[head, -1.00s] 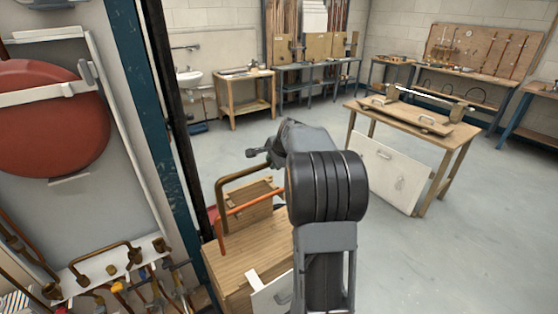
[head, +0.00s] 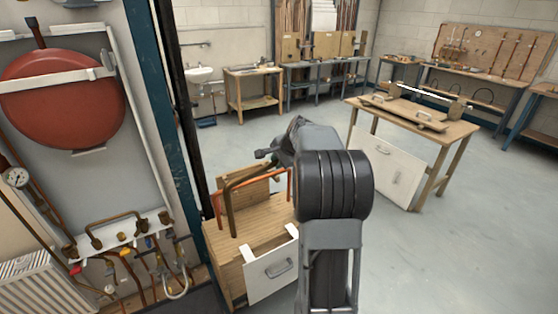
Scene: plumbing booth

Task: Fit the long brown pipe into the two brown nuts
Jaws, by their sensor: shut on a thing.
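My gripper (head: 268,158), partly hidden behind my own dark arm, is shut on a long bent brown pipe (head: 231,205). The pipe runs left from the jaws, then bends down, its lower end over the wooden cabinet top. Its other end is hidden by the arm. At the lower left, a white ledge carries brown fittings. A brown nut (head: 69,250) shows at its left end and another (head: 164,218) at its right end. Both look small, and their details are hard to make out. The held pipe is well to their right, apart from them.
An orange pipe (head: 217,205) shows close beside the held pipe. A wooden cabinet (head: 225,262) with a white drawer front stands below. A blue post (head: 160,110) rises between the cabinet and the wall panel. A red tank (head: 60,125) hangs above the ledge.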

